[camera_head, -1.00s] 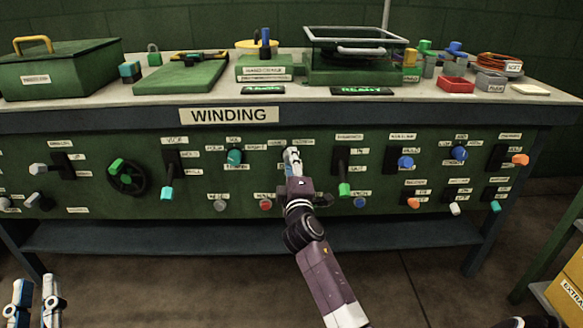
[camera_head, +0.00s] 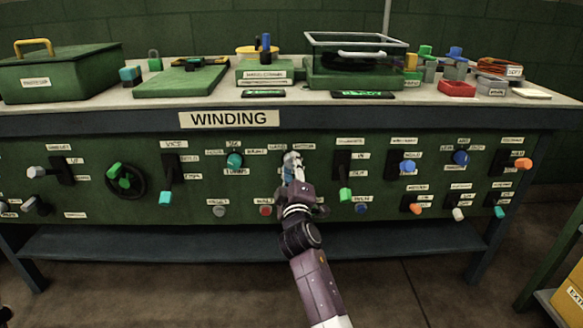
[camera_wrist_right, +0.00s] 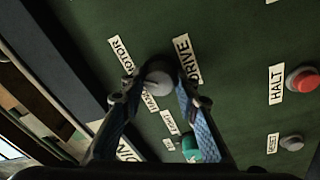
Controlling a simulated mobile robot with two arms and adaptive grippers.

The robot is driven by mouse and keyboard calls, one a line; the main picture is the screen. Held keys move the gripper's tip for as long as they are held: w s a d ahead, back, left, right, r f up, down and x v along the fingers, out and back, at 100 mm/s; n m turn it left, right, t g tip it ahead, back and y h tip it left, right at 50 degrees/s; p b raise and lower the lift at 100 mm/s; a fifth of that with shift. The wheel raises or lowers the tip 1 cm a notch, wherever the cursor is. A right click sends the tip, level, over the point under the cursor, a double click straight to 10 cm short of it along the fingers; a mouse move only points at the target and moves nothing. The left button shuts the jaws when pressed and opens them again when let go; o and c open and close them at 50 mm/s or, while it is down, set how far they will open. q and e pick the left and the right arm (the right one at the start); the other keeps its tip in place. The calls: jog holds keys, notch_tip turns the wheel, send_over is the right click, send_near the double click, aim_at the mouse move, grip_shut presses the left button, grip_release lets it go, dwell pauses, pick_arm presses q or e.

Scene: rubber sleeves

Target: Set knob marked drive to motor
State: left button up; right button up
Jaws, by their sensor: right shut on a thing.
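In the right wrist view, a round grey knob (camera_wrist_right: 158,80) sits on the green panel. The DRIVE label (camera_wrist_right: 188,59) is beside it, the MOTOR label (camera_wrist_right: 121,54) is on its other side, and the HAND label (camera_wrist_right: 150,102) is close by, partly covered. My right gripper (camera_wrist_right: 157,93) is shut on this knob, with one blue-padded finger on each side. Which way the knob points is not clear. In the head view, my right gripper (camera_head: 292,164) is at the panel below the WINDING sign and hides most of the knob.
A teal knob (camera_wrist_right: 190,147), the red HALT button (camera_wrist_right: 302,79) and a grey button (camera_wrist_right: 292,142) are nearby. In the head view, a green-ended lever (camera_head: 345,194) is right of my gripper. The bench top (camera_head: 290,107) overhangs above.

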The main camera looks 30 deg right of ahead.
jog(key=shift+f, duration=0.1)
jog(key=o, duration=1.2)
jog(key=shift+s+a, duration=0.1)
jog(key=v, duration=1.1)
jog(key=shift+s+a, duration=0.2)
jog(key=shift+s, duration=0.2)
